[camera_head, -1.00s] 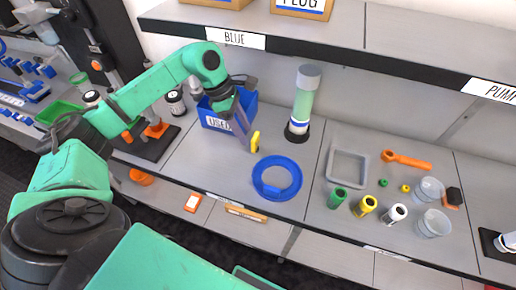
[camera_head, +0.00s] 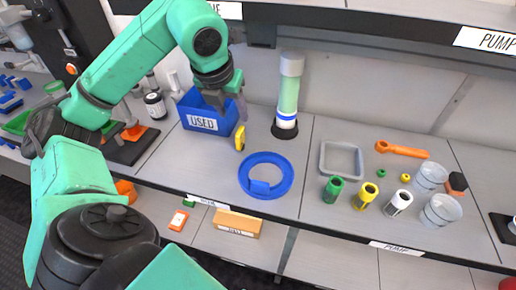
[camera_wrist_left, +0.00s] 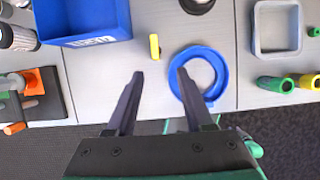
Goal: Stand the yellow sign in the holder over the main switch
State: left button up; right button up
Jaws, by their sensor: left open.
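The yellow sign (camera_head: 240,138) is a small upright piece on the grey bench, just right of the blue USED bin. It also shows in the left wrist view (camera_wrist_left: 154,46), beyond my fingertips. My left gripper (camera_head: 229,102) is above the bench by the bin, open and empty. In the left wrist view its two fingers (camera_wrist_left: 159,77) are spread, with the sign ahead of the gap and apart from them. An orange part on a black plate (camera_head: 134,131) stands left of the bin; I cannot tell whether it is the main switch. I cannot make out the holder.
The blue bin (camera_head: 208,121) stands left of the sign, a blue ring (camera_head: 266,190) in front. A clear green column (camera_head: 288,95) stands behind right. A grey tray (camera_head: 341,173), coloured cylinders and clear cups are farther right. A shelf edge (camera_head: 340,25) overhangs the back.

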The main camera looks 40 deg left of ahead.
aim_at(239, 132)
pick_arm(q)
jog(key=x, duration=0.9)
jog(key=a+x, duration=0.1)
jog(key=x, duration=0.4)
jog(key=shift+w+a+f, duration=0.1)
jog(key=shift+w+f, duration=0.05)
jog(key=shift+f, duration=0.05)
grip_shut()
